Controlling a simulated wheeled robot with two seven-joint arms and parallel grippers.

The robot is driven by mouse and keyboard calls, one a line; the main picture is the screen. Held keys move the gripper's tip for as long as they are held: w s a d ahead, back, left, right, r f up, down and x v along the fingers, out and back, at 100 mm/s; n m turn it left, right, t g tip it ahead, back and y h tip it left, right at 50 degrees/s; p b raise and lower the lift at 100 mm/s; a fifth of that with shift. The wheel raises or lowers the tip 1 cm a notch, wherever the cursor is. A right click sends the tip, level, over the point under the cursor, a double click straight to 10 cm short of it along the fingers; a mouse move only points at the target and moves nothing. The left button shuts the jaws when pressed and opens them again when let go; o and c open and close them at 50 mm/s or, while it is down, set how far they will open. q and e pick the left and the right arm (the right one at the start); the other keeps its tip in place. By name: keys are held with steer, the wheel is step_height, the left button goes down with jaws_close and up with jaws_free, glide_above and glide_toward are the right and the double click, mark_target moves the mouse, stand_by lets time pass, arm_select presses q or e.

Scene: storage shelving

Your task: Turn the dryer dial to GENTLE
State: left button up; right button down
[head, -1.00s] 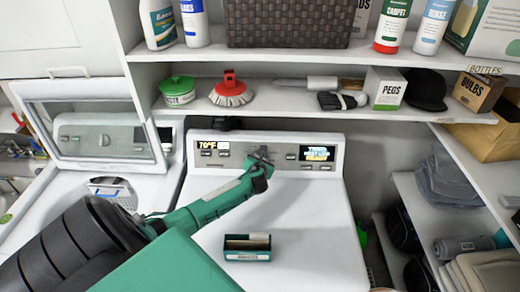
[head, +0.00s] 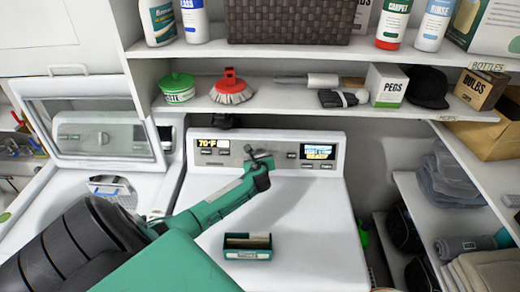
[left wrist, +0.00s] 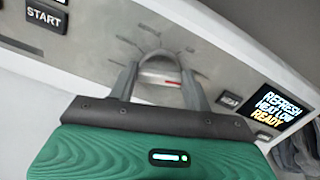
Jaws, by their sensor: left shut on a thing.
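The dryer (head: 290,225) is white with a grey control panel along its back edge. Its round dial (left wrist: 160,72) sits mid-panel and shows in the left wrist view between my fingers, with a small red mark on it. My left gripper (head: 262,158) reaches the panel from the left and is shut on the dial; it also shows in the left wrist view (left wrist: 160,82). The marks around the dial are too blurred to read. The panel's display (left wrist: 275,110) reads REFRESH, HEAT LOW, READY. My right gripper is not in view.
A small green box (head: 247,246) stands on the dryer top. The washer with its raised lid (head: 95,135) is at left. A shelf above holds a red brush (head: 231,88), a green-lidded tub (head: 177,89) and a PEGS box (head: 386,86). Shelving runs down the right side.

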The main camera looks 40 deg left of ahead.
arm_select(q)
steer(key=n+b, duration=0.1)
steer(key=n, duration=0.4)
steer(key=shift+f, duration=0.1)
steer(key=n+b, duration=0.1)
steer(key=n, duration=0.3)
steer(key=shift+n+g, duration=0.3)
steer(key=shift+g, duration=0.1)
steer(key=n+b, duration=0.1)
steer(key=n, duration=0.4)
steer(key=shift+s+f+n+b, duration=0.1)
steer(key=shift+n+b, duration=0.2)
steer(key=shift+b, duration=0.05)
steer(key=n+b, duration=0.1)
steer(key=n, duration=0.2)
steer(key=shift+g, duration=0.3)
steer(key=shift+n, duration=0.7)
steer(key=o, duration=1)
steer(key=shift+c, duration=0.2)
